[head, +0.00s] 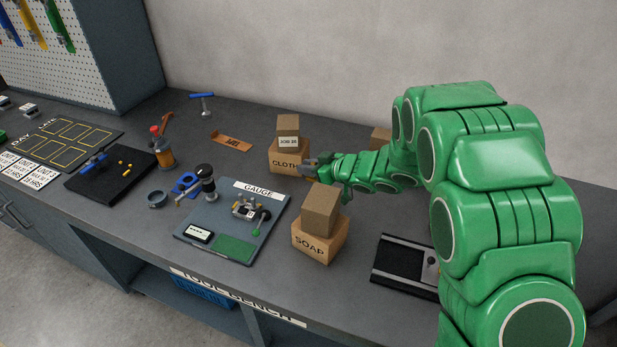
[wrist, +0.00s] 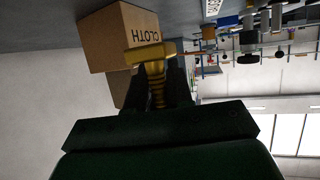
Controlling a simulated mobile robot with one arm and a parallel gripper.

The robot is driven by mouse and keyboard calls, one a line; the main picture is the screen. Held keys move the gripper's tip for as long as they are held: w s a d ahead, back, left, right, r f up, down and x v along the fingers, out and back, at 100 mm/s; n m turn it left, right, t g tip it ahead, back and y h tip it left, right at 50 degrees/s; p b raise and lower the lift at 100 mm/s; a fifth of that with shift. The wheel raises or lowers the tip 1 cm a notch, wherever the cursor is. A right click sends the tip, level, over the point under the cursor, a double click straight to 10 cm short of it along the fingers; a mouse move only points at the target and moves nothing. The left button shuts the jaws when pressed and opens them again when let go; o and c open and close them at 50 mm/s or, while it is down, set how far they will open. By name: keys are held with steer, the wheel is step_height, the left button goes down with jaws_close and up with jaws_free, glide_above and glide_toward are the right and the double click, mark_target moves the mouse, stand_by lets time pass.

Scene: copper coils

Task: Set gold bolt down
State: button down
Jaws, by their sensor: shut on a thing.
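My gripper (head: 312,165) is at the end of the green arm, over the back middle of the bench. It is right beside the box marked CLOTH (head: 284,162). In the wrist view my gripper (wrist: 160,82) is shut on the gold bolt (wrist: 146,53), whose wide head sticks out past the dark fingers. The bolt's head overlaps the CLOTH box (wrist: 108,38) in that view; I cannot tell whether they touch. The bolt cannot be made out in the head view.
A small labelled box (head: 288,128) sits on the CLOTH box. A box marked SOAP (head: 318,243) with another box on top stands in front of my gripper. The gauge board (head: 215,248) lies left of it. A black mat (head: 108,184) with small yellow pieces is farther left.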

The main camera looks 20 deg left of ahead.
mark_target(308, 180)
steer(key=shift+f, duration=1.9)
steer(key=shift+f, duration=0.6)
steer(key=c, duration=1)
jaws_free()
steer(key=shift+r, duration=0.55)
steer(key=v, duration=1.2)
steer(key=shift+r, duration=0.2)
